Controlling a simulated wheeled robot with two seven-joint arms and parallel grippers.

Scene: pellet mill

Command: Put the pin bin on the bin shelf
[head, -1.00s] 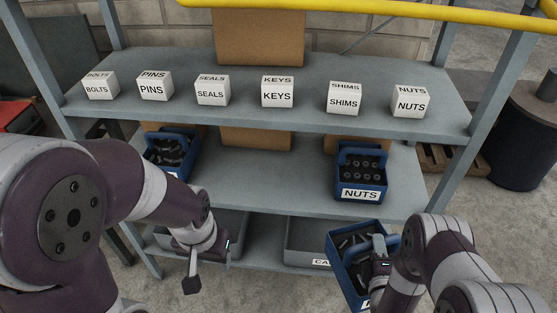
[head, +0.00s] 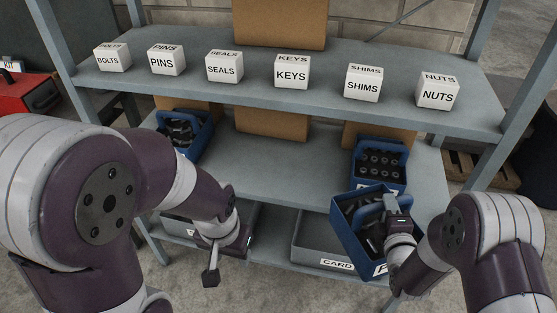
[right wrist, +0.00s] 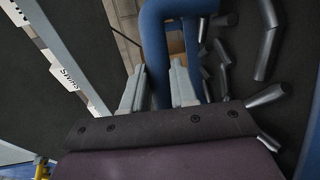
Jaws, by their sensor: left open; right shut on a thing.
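The pin bin (head: 345,228) is a blue open bin with a handle and dark pins inside. Its white front label is partly cut off by my arm. My right gripper (head: 394,207) is shut on its handle and holds it tilted, in the air at the front right of the bin shelf (head: 290,170). The handle also shows between the fingers in the right wrist view (right wrist: 157,60). In the head view the bin overlaps the lower part of the nuts bin (head: 378,165), hiding its label. My left gripper (head: 216,258) is open and empty, low before the shelf.
Another blue bin (head: 185,135) stands at the shelf's left. The shelf middle is clear, with cardboard boxes (head: 270,122) behind. Label blocks, including PINS (head: 166,61) and NUTS (head: 438,92), line the upper shelf. Grey trays (head: 320,250) sit below.

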